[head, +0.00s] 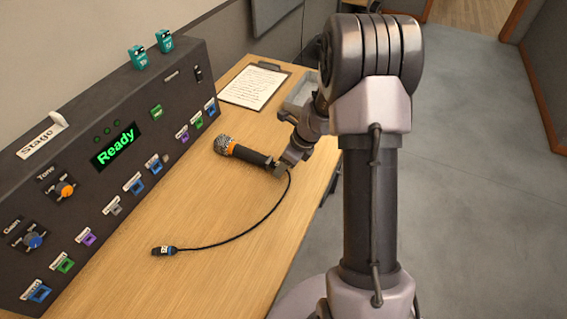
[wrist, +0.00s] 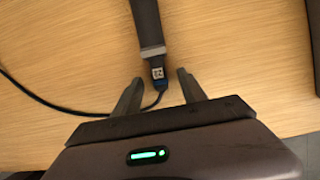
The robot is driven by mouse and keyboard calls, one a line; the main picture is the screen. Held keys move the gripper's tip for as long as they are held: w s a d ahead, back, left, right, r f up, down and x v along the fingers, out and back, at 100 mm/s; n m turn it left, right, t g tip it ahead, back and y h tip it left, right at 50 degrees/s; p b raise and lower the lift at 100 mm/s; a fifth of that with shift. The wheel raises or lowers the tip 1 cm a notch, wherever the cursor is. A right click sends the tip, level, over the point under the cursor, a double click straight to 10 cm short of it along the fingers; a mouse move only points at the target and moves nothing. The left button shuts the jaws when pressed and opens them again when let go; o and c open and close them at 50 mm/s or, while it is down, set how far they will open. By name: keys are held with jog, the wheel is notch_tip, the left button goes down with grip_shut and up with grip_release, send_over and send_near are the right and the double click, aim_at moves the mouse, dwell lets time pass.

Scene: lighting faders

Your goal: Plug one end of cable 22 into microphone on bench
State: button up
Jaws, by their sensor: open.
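The microphone (head: 250,154) lies on the wooden bench (head: 200,221), its silver mesh head to the left and an orange ring below it. The black cable (head: 253,229) curves from there to a free plug (head: 164,251) on the bench. My gripper (wrist: 159,80) is open, its fingers on either side of the plug, apart from it.
A dark console (head: 110,180) with a green "Ready" display and several coloured sockets stands along the left. A clipboard with paper (head: 253,87) and a grey tray (head: 301,92) lie at the bench's far end. The near bench is mostly clear.

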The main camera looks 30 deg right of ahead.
jog(key=p+v, duration=0.8)
jog(key=v, duration=0.9)
jog(key=s+a+r+n+b, duration=0.2)
jog(key=s+a+r+n, duration=0.3)
jog(key=a+r+n, duration=0.55)
jog(key=s+a+r+n+t, duration=0.1)
jog(key=s+a+r+n, duration=0.1)
jog(key=s+a+n, duration=0.3)
jog(key=s+a+r+n+t+b, duration=0.1)
jog(key=s+a+r+n, duration=0.1)
jog(key=s+a+n, duration=0.3)
jog(key=s+n, duration=0.3)
jog(key=s, duration=0.1)
jog(key=shift+s+r+n+h, duration=0.25)
jog(key=shift+s+n+h, duration=0.1)
jog(key=shift+s+h, duration=0.05)
